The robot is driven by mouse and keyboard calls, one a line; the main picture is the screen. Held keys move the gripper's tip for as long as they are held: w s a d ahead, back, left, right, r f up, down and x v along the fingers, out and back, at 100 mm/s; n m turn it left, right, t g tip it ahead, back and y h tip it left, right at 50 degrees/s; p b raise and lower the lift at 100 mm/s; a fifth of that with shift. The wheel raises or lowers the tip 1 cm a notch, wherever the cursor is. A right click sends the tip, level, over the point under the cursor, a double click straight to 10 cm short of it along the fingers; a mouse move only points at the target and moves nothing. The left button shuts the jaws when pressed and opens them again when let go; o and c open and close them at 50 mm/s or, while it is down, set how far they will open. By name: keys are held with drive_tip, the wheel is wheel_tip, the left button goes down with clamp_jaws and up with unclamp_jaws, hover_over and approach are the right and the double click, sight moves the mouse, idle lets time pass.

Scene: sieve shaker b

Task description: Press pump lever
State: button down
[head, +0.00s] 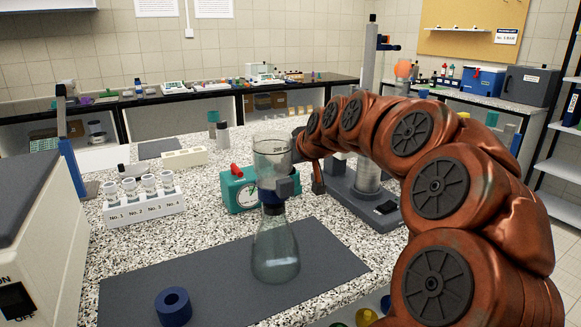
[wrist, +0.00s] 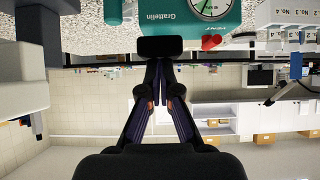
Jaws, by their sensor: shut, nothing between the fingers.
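The teal pump (head: 238,192) stands on the speckled bench behind the glass flask, with a round gauge and a red knob (head: 235,170). In the wrist view the pump (wrist: 185,14) is at the top, its lettering upside down, and the red knob (wrist: 212,42) is to the right. My gripper (wrist: 160,66) is shut and empty, its fingers pointing up the picture towards the pump. A black block (wrist: 160,47) shows at the fingertips; I cannot tell whether it is the pump lever or whether they touch. In the head view the fingertips are not clear.
A glass flask with a funnel (head: 275,250) stands on the dark mat (head: 220,280), partly in front of the pump. A blue ring (head: 173,307) lies on the mat. A rack of numbered jars (head: 145,208) is left of the pump. A grey stand (head: 366,190) is to the right.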

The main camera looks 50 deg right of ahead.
drive_tip(key=w+r+b+v, duration=0.1)
drive_tip(key=v, duration=1)
drive_tip(key=shift+d+r, duration=0.3)
drive_tip(key=shift+r, duration=0.05)
